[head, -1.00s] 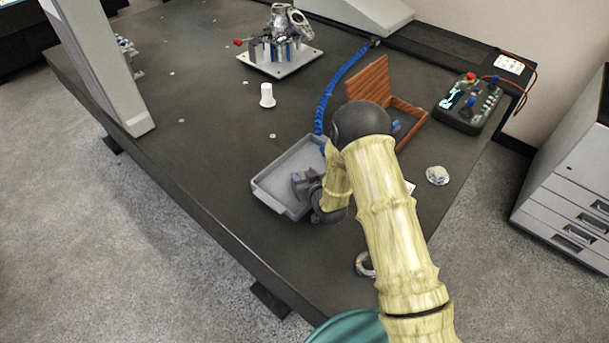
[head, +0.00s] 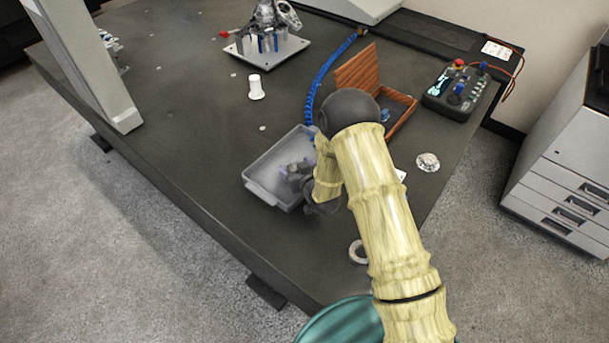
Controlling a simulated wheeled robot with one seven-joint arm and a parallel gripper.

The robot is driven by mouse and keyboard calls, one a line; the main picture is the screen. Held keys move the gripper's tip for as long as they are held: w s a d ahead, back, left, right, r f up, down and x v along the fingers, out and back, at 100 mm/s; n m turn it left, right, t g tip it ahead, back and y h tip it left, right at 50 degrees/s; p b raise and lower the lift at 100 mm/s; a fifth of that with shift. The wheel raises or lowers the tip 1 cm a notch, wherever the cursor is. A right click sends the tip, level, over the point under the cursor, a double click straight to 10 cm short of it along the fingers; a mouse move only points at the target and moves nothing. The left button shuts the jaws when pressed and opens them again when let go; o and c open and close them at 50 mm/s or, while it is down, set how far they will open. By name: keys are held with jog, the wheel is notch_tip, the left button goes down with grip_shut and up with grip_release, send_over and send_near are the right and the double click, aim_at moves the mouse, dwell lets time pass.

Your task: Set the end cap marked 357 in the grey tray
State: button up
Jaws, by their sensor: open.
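The grey tray (head: 262,188) lies on the dark table, left of my arm. My gripper (head: 291,170) is low over the right part of the tray, with its jaws open. The gripper is small and blurred, so I cannot tell whether a part lies between or below the jaws. No marking 357 can be read anywhere. A silvery, lobed metal part (head: 428,162) lies right of my arm, and a pale metal ring-shaped part (head: 358,251) lies near the table's front edge. I cannot tell whether either is the end cap.
An open wooden box (head: 401,110) stands behind my arm. A blue hose (head: 322,80) runs behind the tray. A white cylinder (head: 256,88), a fixture plate (head: 265,52) and a control box (head: 456,92) stand farther back. The table left of the tray is clear.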

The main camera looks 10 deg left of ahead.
jog(key=v, duration=1.1)
jog(key=shift+s+d+b, duration=0.2)
jog(key=shift+s+b, duration=0.1)
jog(key=shift+b, duration=0.1)
jog(key=shift+r, duration=0.1)
jog(key=s+d+r+m+g+h, duration=0.25)
jog(key=d+r+g+h, duration=0.35)
jog(key=d, duration=0.7)
jog(key=s+d+r+m+g, duration=0.1)
jog(key=s+d+r+m, duration=0.1)
jog(key=s+d+r, duration=0.2)
jog(key=s+d+r+m+g+h, duration=0.1)
jog(key=s+d+r, duration=0.3)
jog(key=s, duration=0.5)
jog(key=shift+s+r+m+g, duration=0.15)
jog(key=shift+s+m+g, duration=0.1)
jog(key=shift+m+g, duration=0.25)
